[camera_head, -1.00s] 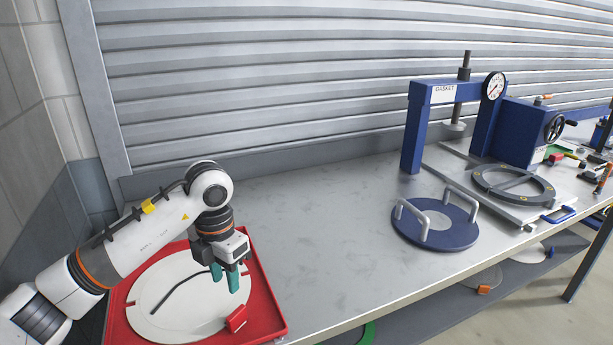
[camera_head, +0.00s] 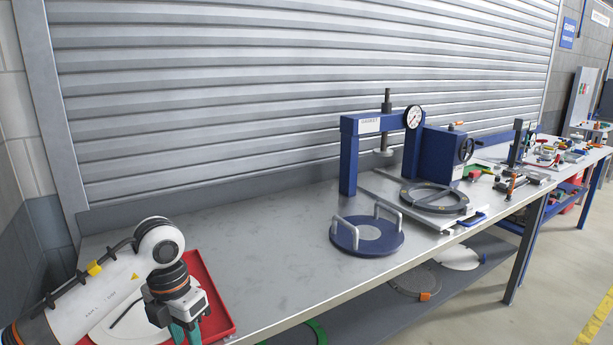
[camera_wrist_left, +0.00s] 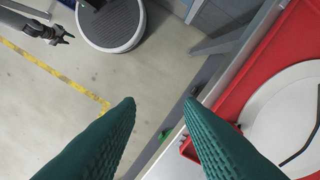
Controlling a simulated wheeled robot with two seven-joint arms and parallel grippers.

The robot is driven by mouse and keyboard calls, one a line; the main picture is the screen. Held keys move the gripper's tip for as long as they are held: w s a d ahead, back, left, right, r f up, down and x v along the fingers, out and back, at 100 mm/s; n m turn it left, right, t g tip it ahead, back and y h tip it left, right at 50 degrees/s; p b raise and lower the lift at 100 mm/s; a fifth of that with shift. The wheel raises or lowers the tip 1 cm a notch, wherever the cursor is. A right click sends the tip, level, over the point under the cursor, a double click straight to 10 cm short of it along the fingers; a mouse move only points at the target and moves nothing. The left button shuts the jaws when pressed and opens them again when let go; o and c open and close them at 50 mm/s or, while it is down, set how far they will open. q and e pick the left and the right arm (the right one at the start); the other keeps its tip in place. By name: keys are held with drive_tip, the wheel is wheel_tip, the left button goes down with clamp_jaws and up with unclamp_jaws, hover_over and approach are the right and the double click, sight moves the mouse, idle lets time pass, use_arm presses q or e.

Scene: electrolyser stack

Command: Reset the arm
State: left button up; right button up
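My left gripper (camera_head: 186,335) is at the lower left of the head view, over the front right part of a red tray (camera_head: 222,312). In the left wrist view its two green fingers (camera_wrist_left: 160,108) stand wide apart with nothing between them. The tray also shows at the right of the wrist view (camera_wrist_left: 240,88), holding a white disc (camera_wrist_left: 285,105) with a dark curved strip (camera_wrist_left: 303,148). My right gripper does not show clearly in the head view; a small dark gripper (camera_wrist_left: 62,36) at the top left of the wrist view looks like mine, with its fingers apart.
A blue press (camera_head: 349,160) with a gauge stands on the grey bench (camera_head: 270,235). A blue disc with two handles (camera_head: 366,238) lies before it, and a dark ring (camera_head: 435,198) lies on the press plate. The bench between tray and blue disc is clear. Discs lie on the shelf below.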

use_arm(q)
drive_tip(key=w+d+f+n+h, duration=0.2)
drive_tip(key=d+f+n+h, duration=0.3)
drive_tip(key=d+f+h, duration=0.75)
drive_tip(key=w+a+f+n+t+y, duration=0.1)
drive_tip(key=a+f+n+t, duration=0.2)
drive_tip(key=f+n+t, duration=0.5)
drive_tip(key=w+a+f+n+t+y, duration=0.1)
drive_tip(key=a+f+n+t+y, duration=0.3)
drive_tip(key=f+n, duration=0.8)
drive_tip(key=s+a+f+n+y, duration=0.25)
drive_tip(key=s+f+n, duration=0.2)
drive_tip(key=f, duration=0.45)
drive_tip(key=s+a+f+n+g+y, duration=0.3)
drive_tip(key=s+a+f+n, duration=0.1)
drive_tip(key=s+f, duration=0.75)
drive_tip(key=s+a+f+n+g+y, duration=0.1)
drive_tip(key=s+f+g, duration=0.3)
drive_tip(key=s, duration=1.1)
drive_tip(key=s+f+n+g+y, duration=0.1)
drive_tip(key=s+f+n+g, duration=0.2)
drive_tip(key=s, duration=1.2)
wheel_tip(320, 180, down, 3)
drive_tip(key=shift+s+a+n+g+y, duration=0.2)
drive_tip(key=shift+a+n+g+y, duration=0.15)
drive_tip(key=shift+n, duration=0.4)
